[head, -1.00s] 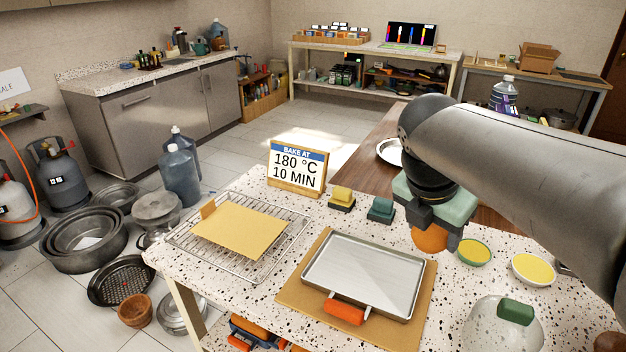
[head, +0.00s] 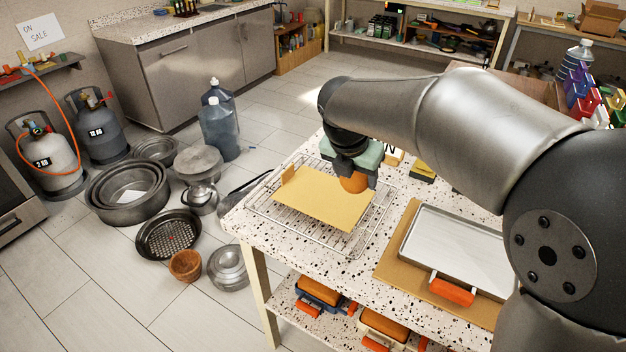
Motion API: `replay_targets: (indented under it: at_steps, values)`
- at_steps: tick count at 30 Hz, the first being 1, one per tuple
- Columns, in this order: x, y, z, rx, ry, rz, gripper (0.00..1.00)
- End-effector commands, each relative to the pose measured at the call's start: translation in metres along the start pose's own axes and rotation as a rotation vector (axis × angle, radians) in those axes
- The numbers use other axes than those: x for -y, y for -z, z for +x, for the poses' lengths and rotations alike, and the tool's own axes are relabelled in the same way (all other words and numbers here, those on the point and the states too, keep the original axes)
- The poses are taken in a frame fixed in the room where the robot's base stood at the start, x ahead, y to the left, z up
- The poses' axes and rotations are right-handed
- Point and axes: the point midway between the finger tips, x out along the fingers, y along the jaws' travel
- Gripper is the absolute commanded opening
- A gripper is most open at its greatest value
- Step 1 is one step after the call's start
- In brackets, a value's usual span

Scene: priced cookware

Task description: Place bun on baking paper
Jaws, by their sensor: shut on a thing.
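The bun (head: 354,183) is round and orange-brown, held between the fingers of my gripper (head: 355,180). My gripper is shut on it, at the back right edge of the baking paper. The baking paper (head: 318,200) is a tan sheet with one corner turned up at the left, lying on a wire cooling rack (head: 270,215). The bun overlaps the paper's right edge in the head view. I cannot tell whether it touches the paper or hangs above it.
A metal tray (head: 455,250) with an orange grip (head: 452,291) lies on a brown board (head: 392,266) to the right. The speckled table (head: 345,275) has bare room in front of the rack. The bake sign is mostly hidden behind my arm. Pans stand on the floor at left.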

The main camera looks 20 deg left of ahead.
Motion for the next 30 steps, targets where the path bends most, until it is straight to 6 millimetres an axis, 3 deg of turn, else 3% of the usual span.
replay_targets:
  at_steps: [7,12,18,23,30]
  values:
    - [-0.056,-0.018,0.034,-0.002,0.002,-0.003,0.34]
    - [-0.083,-0.021,0.068,-0.003,0.003,-0.004,0.34]
    - [-0.101,-0.022,0.093,-0.002,0.001,-0.001,0.34]
    - [-0.105,-0.022,0.102,-0.002,0.002,0.0,0.34]
    - [-0.108,-0.012,0.13,-0.001,0.002,-0.002,0.34]
